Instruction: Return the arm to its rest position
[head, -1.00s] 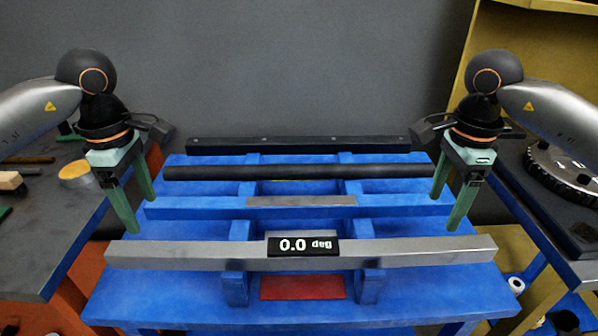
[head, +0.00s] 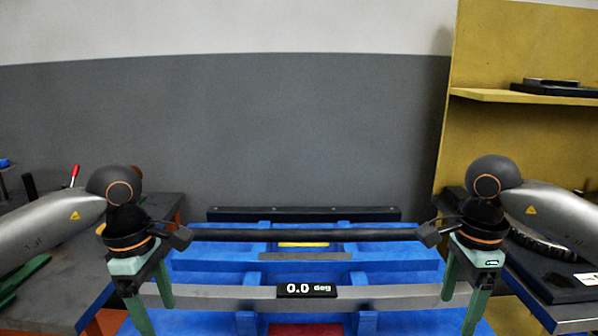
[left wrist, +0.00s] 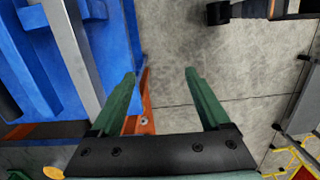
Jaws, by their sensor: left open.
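The blue tilting positioner (head: 210,268) lies level between my two arms. Its display (head: 307,290) on the grey front bar (head: 390,295) reads 0.0 deg. A black round bar (head: 300,235) runs across it behind. My left gripper (head: 152,310) is by the left end of the front bar, open and empty.
A dark workbench (head: 75,285) with tools stands at the left. Another bench (head: 540,285) with a round ridged part stands at the right, below a yellow shelf (head: 520,97). A grey wall (head: 280,130) is behind. Bare floor (left wrist: 230,40) shows beside the positioner.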

